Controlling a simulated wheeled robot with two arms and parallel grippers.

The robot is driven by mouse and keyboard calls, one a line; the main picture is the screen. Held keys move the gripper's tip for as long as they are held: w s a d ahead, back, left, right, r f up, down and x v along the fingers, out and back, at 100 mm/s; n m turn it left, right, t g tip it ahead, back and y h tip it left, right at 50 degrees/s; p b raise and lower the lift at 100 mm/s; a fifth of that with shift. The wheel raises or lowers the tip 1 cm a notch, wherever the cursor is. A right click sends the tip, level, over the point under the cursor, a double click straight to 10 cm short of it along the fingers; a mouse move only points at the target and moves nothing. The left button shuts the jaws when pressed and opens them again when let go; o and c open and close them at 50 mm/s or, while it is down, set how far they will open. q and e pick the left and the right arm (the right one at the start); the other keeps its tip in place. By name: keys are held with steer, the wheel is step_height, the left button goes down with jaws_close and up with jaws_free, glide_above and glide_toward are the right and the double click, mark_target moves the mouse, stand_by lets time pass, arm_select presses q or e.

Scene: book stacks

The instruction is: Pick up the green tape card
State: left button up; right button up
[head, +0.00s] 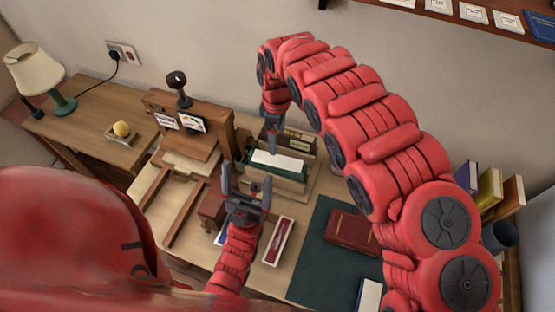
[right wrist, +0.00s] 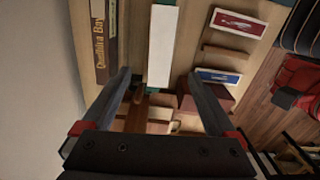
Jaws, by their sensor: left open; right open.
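A green block with a white top (head: 277,163) sits in a wooden holder at the middle of the desk. In the right wrist view, its long white face and green edge (right wrist: 162,45) lie just beyond the fingertips. Two small cards, one white (head: 165,121) and one with coloured marks (head: 191,124), are on the wooden press. I cannot tell which thing is the green tape card. My right gripper (head: 273,122) is above and behind the green block; it is open and empty in the right wrist view (right wrist: 160,80). My left gripper (head: 245,183) is open and empty, in front of the block.
The wooden press (head: 160,103) stands left of the block. A long box with a red item (head: 278,241) lies in front. A dark red book (head: 351,230) lies on a dark green mat (head: 312,265). A lamp (head: 36,70) stands far left; upright books (head: 489,188) stand right.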

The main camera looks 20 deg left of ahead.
mark_target(277, 160)
step_height(277, 160, down, 4)
steer(key=shift+w+r+p, duration=0.1)
steer(key=shift+r+p, duration=0.1)
steer(key=shift+p, duration=0.55)
steer(key=shift+f, duration=0.4)
steer(key=shift+f+p, duration=0.4)
steer(key=shift+p, duration=0.3)
steer(key=f, duration=0.2)
steer(key=f+p, duration=0.1)
steer(key=shift+s+a, duration=0.1)
steer(key=shift+s, duration=0.15)
steer(key=shift+w+f, duration=0.1)
steer(key=shift+f, duration=0.6)
steer(key=c, duration=1.4)
steer(key=shift+r, duration=0.15)
